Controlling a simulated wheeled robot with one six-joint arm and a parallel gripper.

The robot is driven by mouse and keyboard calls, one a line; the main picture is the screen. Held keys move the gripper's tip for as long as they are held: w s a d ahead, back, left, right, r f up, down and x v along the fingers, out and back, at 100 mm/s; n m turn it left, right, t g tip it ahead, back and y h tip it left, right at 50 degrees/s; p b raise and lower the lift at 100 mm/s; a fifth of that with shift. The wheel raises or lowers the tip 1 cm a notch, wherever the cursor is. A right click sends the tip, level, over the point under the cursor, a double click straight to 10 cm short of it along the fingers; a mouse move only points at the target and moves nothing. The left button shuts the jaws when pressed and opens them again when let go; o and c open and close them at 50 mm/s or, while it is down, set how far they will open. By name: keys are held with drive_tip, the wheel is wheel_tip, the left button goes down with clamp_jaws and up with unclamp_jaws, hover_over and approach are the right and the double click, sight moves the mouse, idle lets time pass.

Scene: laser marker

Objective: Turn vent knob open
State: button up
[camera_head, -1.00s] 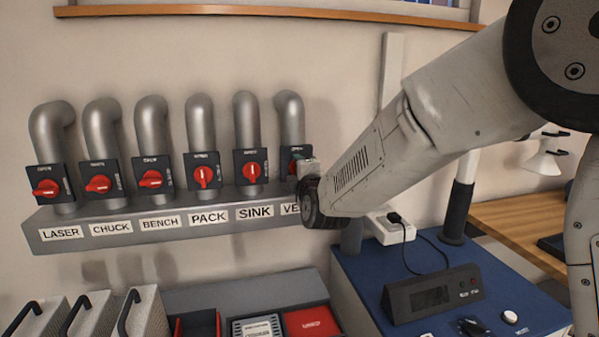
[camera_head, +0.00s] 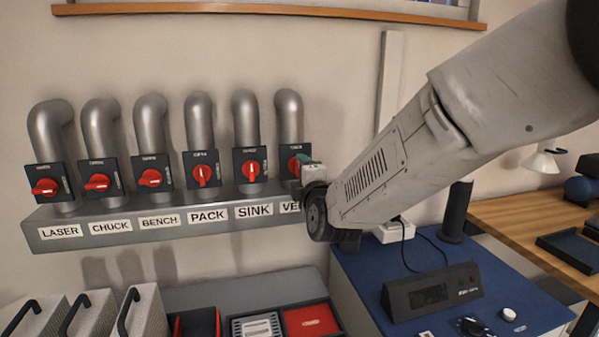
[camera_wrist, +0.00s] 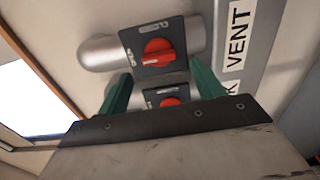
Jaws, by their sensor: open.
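The vent knob (camera_wrist: 158,53) is red on a dark square plate, on a grey pipe above the VENT label (camera_wrist: 237,35). In the wrist view its ridge lies roughly along the pipe. In the head view the vent knob (camera_head: 294,164) is partly hidden by my gripper (camera_head: 306,162), at the right end of the row. My gripper (camera_wrist: 161,72) is open, with its green fingers spread and nothing held between them. The vent knob appears just beyond the fingertips; contact cannot be told.
Several similar knobs sit to the left, the nearest being the sink knob (camera_head: 251,169). A grey labelled ledge (camera_head: 130,240) runs below them. A blue-topped cabinet (camera_head: 370,290) with a dark display box (camera_head: 432,292) stands lower right. Trays and handled bins are below.

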drive_tip(key=shift+v, duration=1.6)
wheel_tip(320, 180, down, 8)
drive_tip(key=s+m+g, duration=0.3)
drive_tip(key=m+g, duration=0.1)
drive_tip(key=g, duration=0.1)
drive_tip(key=s+d+f+m+g+h, duration=0.1)
drive_tip(key=s+d+f+m+g, duration=0.15)
drive_tip(key=s, duration=0.25)
drive_tip(key=s+d+f+m+g+h, duration=0.1)
drive_tip(key=s+d+m+g, duration=0.2)
drive_tip(key=s, duration=0.1)
drive_tip(key=s+d+r+m+g+h, duration=0.1)
drive_tip(key=s+d+r+m, duration=0.1)
drive_tip(key=s+d+m, duration=0.2)
drive_tip(key=s+d+r+m+g+h, duration=0.1)
drive_tip(key=s+d+m, duration=0.3)
drive_tip(key=s+d, duration=0.6)
drive_tip(key=s+d+r+m+g+h, duration=0.1)
drive_tip(key=s+d+r+m+g, duration=0.2)
drive_tip(key=s+d, duration=0.4)
drive_tip(key=shift+s+d+r+m, duration=0.15)
drive_tip(key=shift+s+r+m, duration=0.35)
drive_tip(key=shift+s, duration=1.95)
drive_tip(key=shift+g, duration=0.25)
